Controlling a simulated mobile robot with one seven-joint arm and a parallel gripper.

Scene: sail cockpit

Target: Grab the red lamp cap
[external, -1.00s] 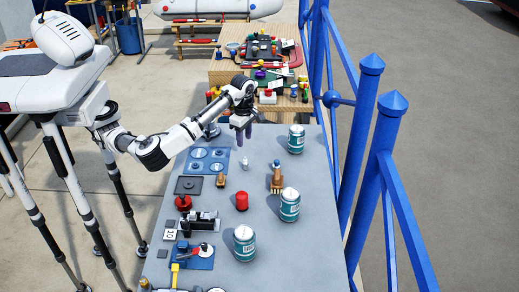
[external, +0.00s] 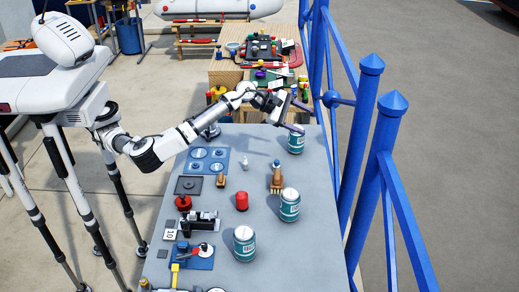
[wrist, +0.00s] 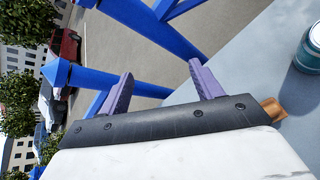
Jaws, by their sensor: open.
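A red cylinder (external: 241,201), perhaps the red lamp cap, stands upright near the middle of the grey table. Another red piece (external: 183,202) is at the table's left side, by a black device; I cannot tell for sure which is the cap. My gripper (external: 301,116) is open and empty near the table's far right corner, well beyond both red pieces. In the wrist view its two purple fingers (wrist: 160,70) are spread apart, pointing toward the blue railing. Neither red piece shows in the wrist view.
A teal can (external: 295,142) stands just below my gripper; two more (external: 289,205) (external: 244,243) stand along the right side. A wooden-handled brush (external: 276,178) and small white piece (external: 247,164) are mid-table. A blue railing (external: 364,140) borders the right edge.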

